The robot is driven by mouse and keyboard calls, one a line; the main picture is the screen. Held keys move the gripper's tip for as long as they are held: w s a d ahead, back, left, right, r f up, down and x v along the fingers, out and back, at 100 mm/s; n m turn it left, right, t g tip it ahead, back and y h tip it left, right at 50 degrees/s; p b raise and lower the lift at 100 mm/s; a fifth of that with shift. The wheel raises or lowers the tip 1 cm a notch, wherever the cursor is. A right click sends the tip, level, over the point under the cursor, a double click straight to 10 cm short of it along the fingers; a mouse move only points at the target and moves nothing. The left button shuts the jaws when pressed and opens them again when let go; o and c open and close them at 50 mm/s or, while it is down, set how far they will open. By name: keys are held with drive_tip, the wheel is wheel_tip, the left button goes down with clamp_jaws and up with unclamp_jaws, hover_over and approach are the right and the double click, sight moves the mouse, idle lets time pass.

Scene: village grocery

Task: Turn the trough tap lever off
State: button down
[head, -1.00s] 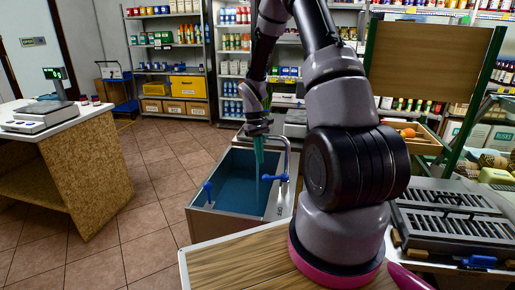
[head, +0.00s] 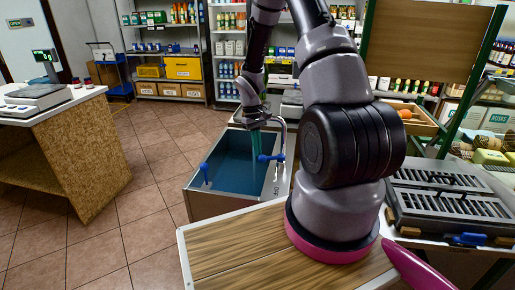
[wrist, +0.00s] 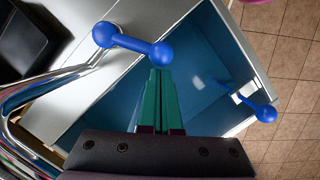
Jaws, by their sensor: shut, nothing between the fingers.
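The trough (head: 187,200) is a grey-rimmed basin with a blue inside, and it also shows in the wrist view (wrist: 72,117). A curved metal tap (head: 283,135) stands at its right side. The tap lever (head: 271,157) is a blue bar with round ends; in the wrist view the lever (wrist: 133,43) lies across the upper middle. My gripper (head: 256,160) is shut and empty, pointing down over the basin. In the wrist view its green fingertips (wrist: 160,72) are right beside one round end of the lever. I cannot tell whether they touch.
A second blue handle (head: 204,172) is on the trough's left side and also shows in the wrist view (wrist: 265,113). A wooden counter (head: 225,245) is in front. A counter with a scale (head: 45,90) stands at left. Tiled floor (head: 150,160) lies open between them.

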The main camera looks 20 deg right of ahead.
drive_tip(key=shift+s+a+n, duration=0.15)
drive_tip(key=shift+s+n, duration=0.15)
drive_tip(key=shift+n, duration=0.2)
drive_tip(key=shift+s+a+n+h, duration=0.25)
drive_tip(key=shift+s+n+h, duration=0.15)
drive_tip(key=shift+s+n, duration=0.7)
drive_tip(key=shift+s+d+n+t+h, duration=0.15)
drive_tip(key=shift+s+d+n+t, duration=0.1)
drive_tip(key=shift+s+n, duration=0.85)
drive_tip(key=shift+s+d+n+t+h, duration=0.25)
drive_tip(key=shift+s+n, duration=0.6)
drive_tip(key=shift+n, duration=0.45)
drive_tip(key=shift+s+d+n+t+h, duration=0.1)
drive_tip(key=shift+s+d+n+t, duration=0.15)
drive_tip(key=shift+s+n, duration=0.85)
drive_tip(key=shift+w, duration=0.1)
drive_tip(key=v, duration=1)
drive_tip(key=shift+r, duration=0.35)
drive_tip(key=shift+w+a, duration=0.1)
